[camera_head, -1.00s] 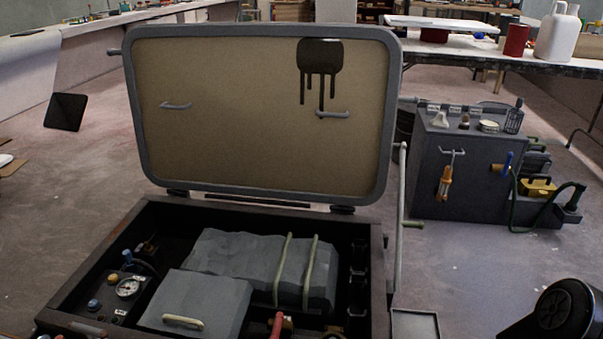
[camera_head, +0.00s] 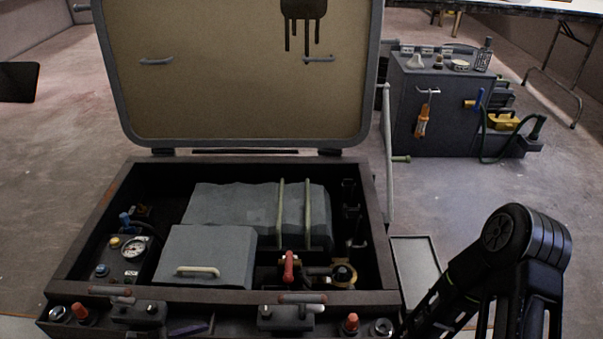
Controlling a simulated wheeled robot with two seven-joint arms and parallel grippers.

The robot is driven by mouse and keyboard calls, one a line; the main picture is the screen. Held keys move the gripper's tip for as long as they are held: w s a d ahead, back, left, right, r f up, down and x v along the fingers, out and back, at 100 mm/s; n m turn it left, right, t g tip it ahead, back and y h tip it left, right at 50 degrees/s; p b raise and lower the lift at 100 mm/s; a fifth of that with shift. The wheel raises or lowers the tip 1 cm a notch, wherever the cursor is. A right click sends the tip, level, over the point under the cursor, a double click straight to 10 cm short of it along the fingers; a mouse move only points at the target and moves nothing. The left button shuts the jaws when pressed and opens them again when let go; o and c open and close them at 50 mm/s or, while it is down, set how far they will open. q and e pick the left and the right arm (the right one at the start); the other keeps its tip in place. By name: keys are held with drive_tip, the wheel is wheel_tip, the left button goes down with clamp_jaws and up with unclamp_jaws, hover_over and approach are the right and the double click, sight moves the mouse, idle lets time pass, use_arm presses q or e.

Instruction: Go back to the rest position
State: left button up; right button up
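My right arm (camera_head: 500,265) shows at the bottom right, a black arm link bent beside the open box; its gripper is out of the picture. My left arm and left gripper do not show. The open box (camera_head: 115,190) stands in front of me with its lid (camera_head: 200,100) raised and leaning back. Inside it are a grey block with a pale handle (camera_head: 215,245), a longer grey strapped block (camera_head: 230,205), a gauge panel (camera_head: 130,260) and a red-handled valve (camera_head: 289,265).
A dark grey cabinet (camera_head: 440,115) with small items on top and an orange tool (camera_head: 424,118) on its hook stands at the back right. A white table (camera_head: 500,8) is beyond it. Two latches (camera_head: 138,312) (camera_head: 287,315) sit on the box's front edge. The floor left of the box is clear.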

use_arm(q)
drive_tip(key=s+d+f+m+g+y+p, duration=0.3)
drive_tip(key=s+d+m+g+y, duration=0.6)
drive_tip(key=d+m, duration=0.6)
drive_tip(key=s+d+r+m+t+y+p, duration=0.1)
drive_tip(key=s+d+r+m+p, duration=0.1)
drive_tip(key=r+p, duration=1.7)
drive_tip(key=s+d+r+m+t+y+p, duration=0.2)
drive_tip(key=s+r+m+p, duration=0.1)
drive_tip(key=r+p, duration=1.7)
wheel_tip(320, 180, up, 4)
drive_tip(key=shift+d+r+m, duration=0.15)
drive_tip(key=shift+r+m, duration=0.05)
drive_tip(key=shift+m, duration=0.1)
use_arm(e)
drive_tip(key=s+r, duration=0.2)
drive_tip(key=r, duration=1.9)
drive_tip(key=s+a+r+g, duration=0.1)
drive_tip(key=s+r, duration=0.1)
drive_tip(key=r, duration=1.9)
drive_tip(key=shift+a+n, duration=0.3)
